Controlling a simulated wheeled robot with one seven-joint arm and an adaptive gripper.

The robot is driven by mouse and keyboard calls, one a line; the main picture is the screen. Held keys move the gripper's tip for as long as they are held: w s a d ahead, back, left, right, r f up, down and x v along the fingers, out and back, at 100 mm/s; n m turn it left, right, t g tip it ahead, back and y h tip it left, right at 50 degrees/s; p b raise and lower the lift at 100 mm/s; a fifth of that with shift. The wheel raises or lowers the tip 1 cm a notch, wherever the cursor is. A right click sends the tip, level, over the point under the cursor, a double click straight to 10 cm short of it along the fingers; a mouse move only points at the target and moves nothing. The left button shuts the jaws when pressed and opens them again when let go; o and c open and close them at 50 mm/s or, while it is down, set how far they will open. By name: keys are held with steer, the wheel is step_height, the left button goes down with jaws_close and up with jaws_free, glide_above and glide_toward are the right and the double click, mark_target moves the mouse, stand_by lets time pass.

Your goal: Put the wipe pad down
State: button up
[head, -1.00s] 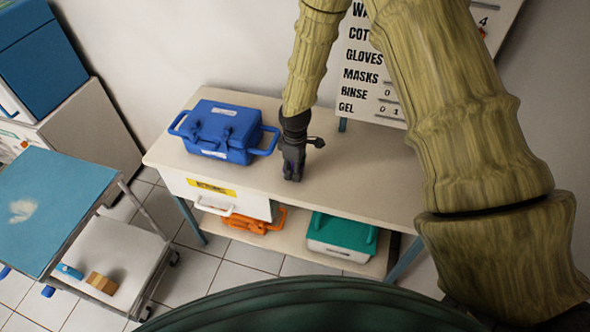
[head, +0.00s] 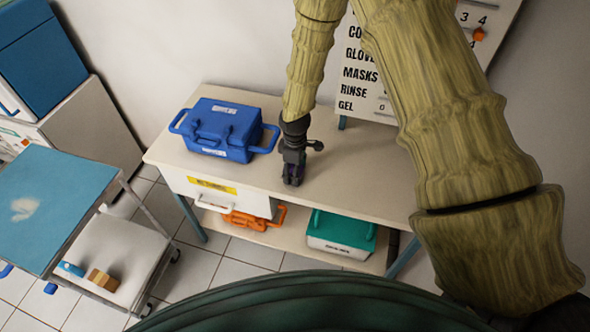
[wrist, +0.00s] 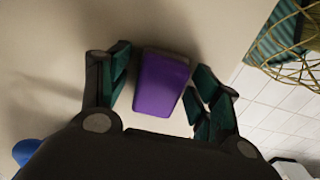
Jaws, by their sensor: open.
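The wipe pad looks like a purple block (wrist: 161,84) in the wrist view. It is between the two fingers of my gripper (wrist: 160,90), near the front edge of the beige table top (head: 360,182). The fingers stand open, with a gap visible on the pad's left and a narrower one on its right. The pad appears to rest on the table top.
A blue case (head: 222,128) with handles stands left of my gripper. A white drawer (head: 220,195), an orange item (head: 253,218) and a green-lidded box (head: 341,232) are below the table top. A cart (head: 60,205) stands at left. The table's right side is clear.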

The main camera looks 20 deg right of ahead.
step_height(320, 180, up, 12)
steer(key=b, duration=0.4)
steer(key=shift+r, duration=0.15)
stand_by(0.4)
stand_by(0.4)
steer(key=shift+m+g, duration=0.4)
steer(key=shift+g, duration=0.4)
steer(key=s+d+f, duration=0.1)
steer(key=s+d, duration=0.1)
steer(key=s, duration=0.1)
steer(key=s+d+f, duration=0.2)
steer(key=s, duration=0.2)
steer(key=s+d+f+p, duration=0.1)
steer(key=s+d+f, duration=0.1)
steer(key=s+d, duration=0.1)
steer(key=shift+s, duration=0.25)
steer(key=s+d+f+m+g, duration=0.1)
steer(key=s+d+f, duration=0.1)
steer(key=s, duration=0.4)
steer(key=s+d+f, duration=0.2)
steer(key=s, duration=0.3)
steer(key=s+a+f+m+t+b, duration=0.1)
steer(key=s+a+f+m, duration=0.3)
steer(key=s+f, duration=0.3)
steer(key=s+a+f+m+t+b, duration=0.1)
steer(key=s+a+f+m, duration=0.3)
steer(key=s+f, duration=0.3)
steer(key=shift+s+f+m+t, duration=0.35)
steer(key=shift+f+m, duration=0.55)
steer(key=shift+f, duration=0.85)
